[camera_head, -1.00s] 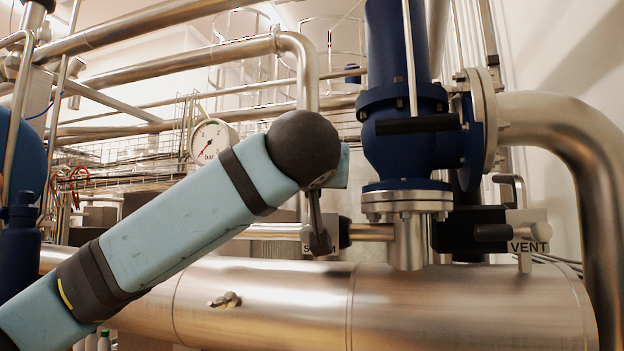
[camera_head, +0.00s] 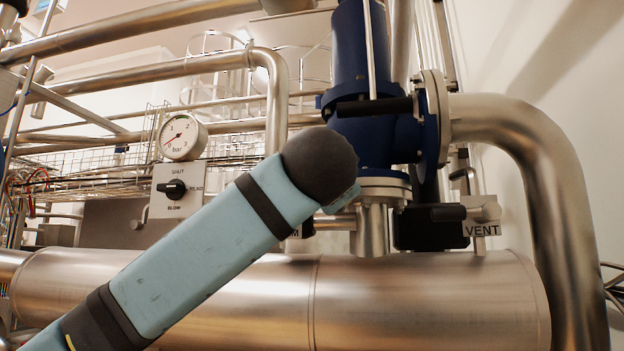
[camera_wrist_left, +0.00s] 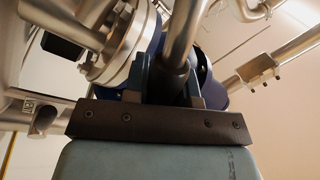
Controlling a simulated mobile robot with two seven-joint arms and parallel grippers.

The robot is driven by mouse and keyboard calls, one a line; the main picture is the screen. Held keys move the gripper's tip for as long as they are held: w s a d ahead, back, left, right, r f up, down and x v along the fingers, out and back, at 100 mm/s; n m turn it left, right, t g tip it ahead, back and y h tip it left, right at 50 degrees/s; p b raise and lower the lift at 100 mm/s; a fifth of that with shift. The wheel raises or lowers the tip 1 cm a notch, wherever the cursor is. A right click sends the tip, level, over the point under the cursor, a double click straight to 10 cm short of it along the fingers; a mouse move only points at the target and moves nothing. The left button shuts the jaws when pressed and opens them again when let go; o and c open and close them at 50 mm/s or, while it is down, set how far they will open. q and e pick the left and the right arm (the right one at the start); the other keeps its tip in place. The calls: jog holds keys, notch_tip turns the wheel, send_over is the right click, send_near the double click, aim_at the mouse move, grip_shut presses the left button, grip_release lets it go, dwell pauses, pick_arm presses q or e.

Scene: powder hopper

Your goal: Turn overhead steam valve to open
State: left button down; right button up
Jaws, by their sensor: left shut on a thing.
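A STEAM label (camera_head: 305,229) shows only its last letter beside my left arm. Its valve is mostly hidden behind that arm. My left gripper (camera_wrist_left: 173,90) is hidden behind the dark round wrist in the head view. In the left wrist view its fingers are shut on a metal bar (camera_wrist_left: 184,35) with a dark sleeve. I cannot tell which way this bar points relative to the valve. A large blue valve body (camera_head: 365,60) with a black bar (camera_head: 375,107) across it stands just beyond my wrist. My right gripper is not in view.
A VENT sign (camera_head: 481,230) stands right of the blue valve. A pressure gauge (camera_head: 183,137) and a black selector knob (camera_head: 174,189) are at left. A thick horizontal steel pipe (camera_head: 430,300) runs below, and a bent pipe (camera_head: 560,190) borders the right.

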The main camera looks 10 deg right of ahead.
pick_arm(q)
notch_tip(320, 180, down, 7)
jog(key=d+m+h+b, duration=0.2)
jog(key=m+h, duration=0.1)
jog(key=m, duration=0.7)
jog(key=shift+s+d+m+h, duration=0.2)
jog(key=shift+s+m+h, duration=0.1)
jog(key=shift+s+b, duration=0.1)
jog(key=shift+b, duration=0.2)
jog(key=c, duration=0.9)
grip_release()
jog(key=shift+s+a, duration=0.1)
jog(key=shift+a, duration=0.15)
jog(key=shift+c, duration=0.2)
jog(key=shift+r, duration=0.15)
jog(key=shift+r, duration=0.15)
